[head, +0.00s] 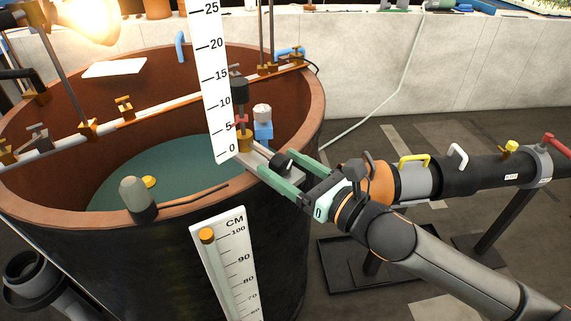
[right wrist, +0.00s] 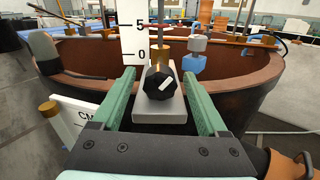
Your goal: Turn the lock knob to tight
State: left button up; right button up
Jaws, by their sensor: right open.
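The lock knob (right wrist: 166,82) is black and faceted with a white pointer mark slanting up to the right. It sits on a pale grey block (right wrist: 160,105) at the tank rim, below the 0 end of a white scale (right wrist: 137,35). In the head view the dark knob (head: 283,161) shows between the fingers. My right gripper (head: 277,161) is open, its green fingers on either side of the knob. In the right wrist view the gripper (right wrist: 160,76) has a visible gap between each finger and the knob. My left gripper is not in view.
The round brown tank (head: 310,110) holds greenish water. A blue-and-white fitting (head: 263,125) stands just behind the knob. A rail (head: 165,107) with brass clamps crosses the tank. A second scale (head: 238,260) hangs on the tank's front. A black pipe (head: 490,170) runs behind my right arm.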

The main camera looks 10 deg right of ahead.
grip_shut()
dwell(0.4)
jog(key=shift+r+m+p, duration=0.1)
jog(key=shift+m+p, duration=0.2)
jog(key=shift+m, duration=0.4)
grip_release()
jog(key=shift+d, duration=0.1)
